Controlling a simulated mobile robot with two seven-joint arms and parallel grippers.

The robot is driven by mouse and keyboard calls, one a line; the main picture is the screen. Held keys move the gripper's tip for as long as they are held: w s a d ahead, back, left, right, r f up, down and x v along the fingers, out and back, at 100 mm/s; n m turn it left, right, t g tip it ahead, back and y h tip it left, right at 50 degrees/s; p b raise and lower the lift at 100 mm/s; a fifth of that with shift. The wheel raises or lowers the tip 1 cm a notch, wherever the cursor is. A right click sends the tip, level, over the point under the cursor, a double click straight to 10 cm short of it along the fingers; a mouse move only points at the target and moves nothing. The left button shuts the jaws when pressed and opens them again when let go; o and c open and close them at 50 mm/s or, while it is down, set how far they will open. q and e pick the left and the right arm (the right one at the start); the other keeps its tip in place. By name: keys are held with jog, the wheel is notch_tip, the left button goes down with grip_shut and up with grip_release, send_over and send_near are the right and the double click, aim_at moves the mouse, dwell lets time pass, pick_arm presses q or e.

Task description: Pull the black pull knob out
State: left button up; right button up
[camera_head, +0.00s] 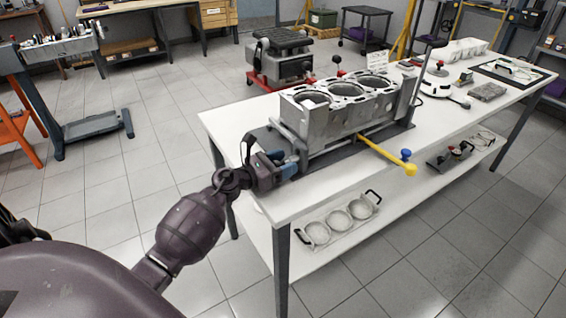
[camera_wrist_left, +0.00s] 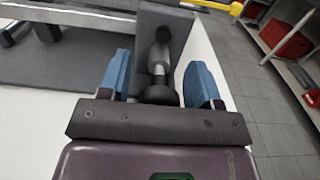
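The black pull knob (camera_wrist_left: 160,93) shows in the left wrist view on the end of a grey metal shaft (camera_wrist_left: 159,60), which comes out of a dark grey block (camera_wrist_left: 152,20). My left gripper (camera_wrist_left: 159,72) is open, with one blue finger on each side of the knob and a gap visible on both sides. In the head view my left gripper (camera_head: 284,166) is at the near left end of the engine fixture; the knob is hidden there. My right gripper is in neither view.
An engine block (camera_head: 335,112) sits in the fixture on the white table (camera_head: 232,127). A tray with rings (camera_head: 340,222) lies on the shelf below. Red bins (camera_wrist_left: 293,46) stand to the right.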

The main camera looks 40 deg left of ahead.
pick_arm(q)
jog(key=c, duration=0.7)
grip_shut()
jog(key=shift+v, duration=0.75)
jog(key=shift+s, duration=0.25)
jog(key=shift+f, duration=0.1)
jog(key=shift+o, duration=1.9)
grip_release()
jog(key=o, duration=0.4)
jog(key=shift+a, duration=0.1)
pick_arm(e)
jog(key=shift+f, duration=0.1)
